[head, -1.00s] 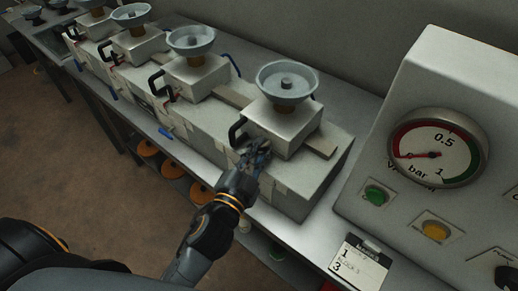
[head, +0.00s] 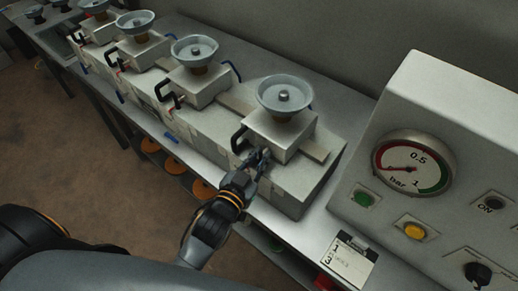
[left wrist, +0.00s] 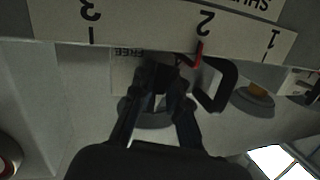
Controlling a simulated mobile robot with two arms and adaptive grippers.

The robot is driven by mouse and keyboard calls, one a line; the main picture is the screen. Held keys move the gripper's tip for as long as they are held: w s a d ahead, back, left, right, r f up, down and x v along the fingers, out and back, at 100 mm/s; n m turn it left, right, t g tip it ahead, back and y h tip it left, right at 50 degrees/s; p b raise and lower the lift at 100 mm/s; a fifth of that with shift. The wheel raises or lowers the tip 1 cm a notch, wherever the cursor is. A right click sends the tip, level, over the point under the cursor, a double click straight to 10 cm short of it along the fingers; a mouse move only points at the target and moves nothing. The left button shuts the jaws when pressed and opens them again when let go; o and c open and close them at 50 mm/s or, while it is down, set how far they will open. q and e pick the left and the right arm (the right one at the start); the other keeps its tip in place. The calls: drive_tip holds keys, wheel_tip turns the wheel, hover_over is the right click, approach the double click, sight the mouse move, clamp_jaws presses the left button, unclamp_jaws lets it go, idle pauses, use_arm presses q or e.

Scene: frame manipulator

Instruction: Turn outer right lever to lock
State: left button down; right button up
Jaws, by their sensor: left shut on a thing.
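The rightmost unit is a pale block (head: 283,135) with a grey dish (head: 285,94) on top. My left gripper (head: 259,158) is at its front face, beside and below a black loop handle (head: 237,139). In the left wrist view, the gripper fingers (left wrist: 166,84) close together on the outer right lever, which they mostly hide. A partly covered "FREE" label (left wrist: 130,52) is behind the fingers. The black handle (left wrist: 214,88) and a red pointer (left wrist: 198,56) at the "2" mark show just right of them. My right gripper is not in view.
Several similar units with dishes (head: 194,52) stand in a row to the left. A control box with a pressure gauge (head: 413,163) and buttons stands to the right. A card (head: 349,259) lies at the bench's front edge.

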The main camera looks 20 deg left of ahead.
use_arm(q)
drive_tip(key=shift+n+h+p, duration=0.3)
drive_tip(key=shift+n+p, duration=0.5)
drive_tip(key=c, duration=1.3)
unclamp_jaws()
drive_tip(key=shift+s, duration=0.15)
drive_tip(key=shift+s+g, duration=0.3)
drive_tip(key=v, duration=1.1)
drive_tip(key=shift+s, duration=0.1)
